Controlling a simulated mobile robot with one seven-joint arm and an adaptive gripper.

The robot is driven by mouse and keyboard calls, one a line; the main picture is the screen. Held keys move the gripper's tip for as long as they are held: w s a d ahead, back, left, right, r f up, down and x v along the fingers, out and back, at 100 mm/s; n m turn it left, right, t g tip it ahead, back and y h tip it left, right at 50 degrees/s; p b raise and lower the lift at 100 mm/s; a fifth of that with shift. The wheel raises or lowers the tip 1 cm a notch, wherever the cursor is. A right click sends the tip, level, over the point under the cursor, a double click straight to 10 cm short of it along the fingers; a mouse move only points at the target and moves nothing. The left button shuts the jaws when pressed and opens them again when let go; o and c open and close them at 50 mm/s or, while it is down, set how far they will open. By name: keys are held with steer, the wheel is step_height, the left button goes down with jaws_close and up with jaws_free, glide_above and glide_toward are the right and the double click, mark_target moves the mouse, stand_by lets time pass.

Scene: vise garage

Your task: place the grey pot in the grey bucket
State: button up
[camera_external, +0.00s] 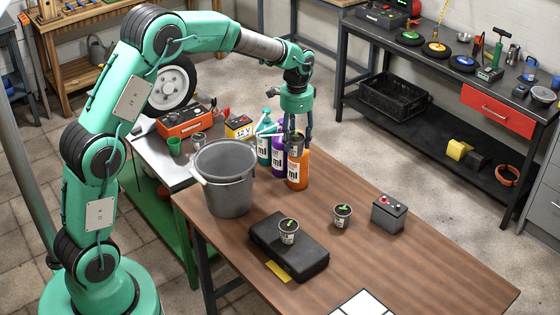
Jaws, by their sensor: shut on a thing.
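My gripper (297,138) points down over the wooden table, right of the grey bucket (226,190) and above its rim height. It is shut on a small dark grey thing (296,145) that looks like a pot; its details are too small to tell. The held thing overlaps the top of an orange bottle (298,172) in the picture. The bucket stands upright on the table's left end, with its open top facing up. Two other small grey pots with green sprouts show: one (288,235) on a black case, one (342,217) on the table.
Purple (278,165) and teal (264,150) bottles stand close behind the bucket's right side, by the orange one. The black case (303,260) lies in front of the bucket. The table's right front is mostly clear.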

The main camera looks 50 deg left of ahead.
steer(key=s+a+n+p, duration=0.2)
steer(key=s+a, duration=0.3)
steer(key=s, duration=0.4)
steer(key=s+a+n+p, duration=0.1)
steer(key=s+a+n, duration=0.1)
steer(key=s+a, duration=0.55)
step_height(320, 180, down, 11)
steer(key=s+d, duration=0.1)
steer(key=shift+s+d+f, duration=0.15)
steer(key=shift+s+d, duration=0.1)
step_height(320, 180, down, 6)
steer(key=b, duration=0.1)
steer(key=shift+f, duration=0.15)
steer(key=shift+f+b, duration=0.35)
steer(key=shift+f, duration=1.5)
